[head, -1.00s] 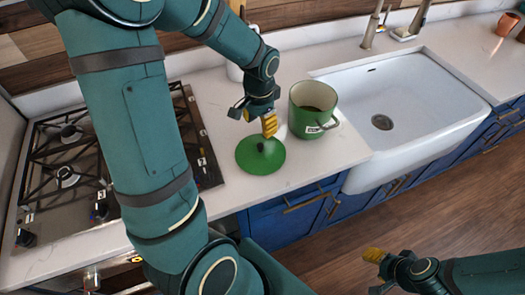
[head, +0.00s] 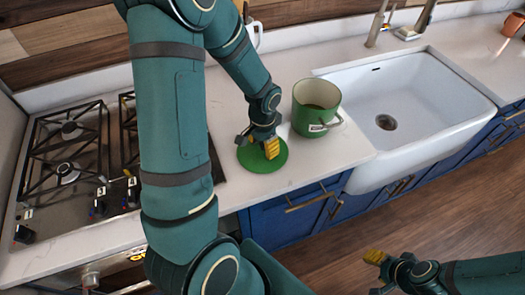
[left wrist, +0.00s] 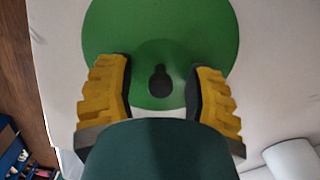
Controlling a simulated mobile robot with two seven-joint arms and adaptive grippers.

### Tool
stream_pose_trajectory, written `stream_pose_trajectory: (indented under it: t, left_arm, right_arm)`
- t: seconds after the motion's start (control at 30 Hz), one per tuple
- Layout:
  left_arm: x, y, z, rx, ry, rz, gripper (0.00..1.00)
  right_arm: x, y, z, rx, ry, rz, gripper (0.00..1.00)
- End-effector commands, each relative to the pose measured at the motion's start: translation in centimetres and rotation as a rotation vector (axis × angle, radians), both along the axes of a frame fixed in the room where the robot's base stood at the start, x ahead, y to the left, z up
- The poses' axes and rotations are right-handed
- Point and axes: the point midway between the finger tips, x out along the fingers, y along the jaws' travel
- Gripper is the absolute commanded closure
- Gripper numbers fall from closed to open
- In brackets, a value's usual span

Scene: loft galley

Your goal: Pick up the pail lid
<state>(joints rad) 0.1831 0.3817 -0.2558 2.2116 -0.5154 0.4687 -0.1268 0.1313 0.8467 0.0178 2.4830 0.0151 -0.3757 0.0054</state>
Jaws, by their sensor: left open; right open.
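The green pail lid (head: 268,161) lies flat on the white counter, left of the pail. In the left wrist view the lid (left wrist: 160,30) shows its dark knob between the fingers. My left gripper (head: 271,149) is low over the lid, hiding its upper part in the head view. Its yellow-padded fingers (left wrist: 160,92) are open, one on each side of the knob; I cannot tell whether they touch the lid. The green pail (head: 315,107) stands upright and uncovered on the counter, with something dark inside. My right gripper (head: 376,272) is open and empty at the lower right, away from the counter.
A white sink (head: 405,112) lies right of the pail, with a tap (head: 378,22) behind it. A gas stove (head: 70,165) is at the left. The counter front edge is close to the lid. A white object (head: 252,36) stands behind my left forearm.

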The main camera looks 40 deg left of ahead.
Motion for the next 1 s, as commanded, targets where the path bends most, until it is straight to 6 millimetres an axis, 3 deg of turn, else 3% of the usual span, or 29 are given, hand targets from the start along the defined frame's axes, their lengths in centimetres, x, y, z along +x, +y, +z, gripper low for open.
stream_pose_trajectory:
  t: [0.1, 0.23, 0.27, 0.67, 0.77, 1.0]
  left_arm:
    - [0.0, 0.0, 0.0, 0.000, 0.000, 0.000, 0.48]
    - [0.0, 0.0, 0.0, 0.000, 0.000, 0.000, 0.94]
    - [0.0, 0.0, 0.1, 0.000, 0.000, 0.000, 1.00]
    - [0.0, 0.0, 0.4, 0.001, -0.001, 0.000, 1.00]
    - [0.1, 0.0, 1.4, 0.001, -0.003, 0.000, 1.00]
    - [0.1, 0.1, 6.0, 0.001, -0.006, 0.001, 1.00]
  right_arm:
    - [0.0, 0.0, 0.0, 0.000, 0.000, 0.000, 0.53]
    - [0.0, 0.0, 0.0, 0.000, 0.000, 0.000, 0.53]
    - [0.0, 0.0, 0.0, 0.000, 0.000, 0.000, 0.53]
    - [0.0, 0.0, 0.1, 0.000, 0.000, 0.000, 0.53]
    - [0.0, 0.0, 0.3, 0.001, 0.000, 0.000, 0.53]
    - [0.0, 0.0, 1.1, 0.002, 0.000, 0.000, 0.53]
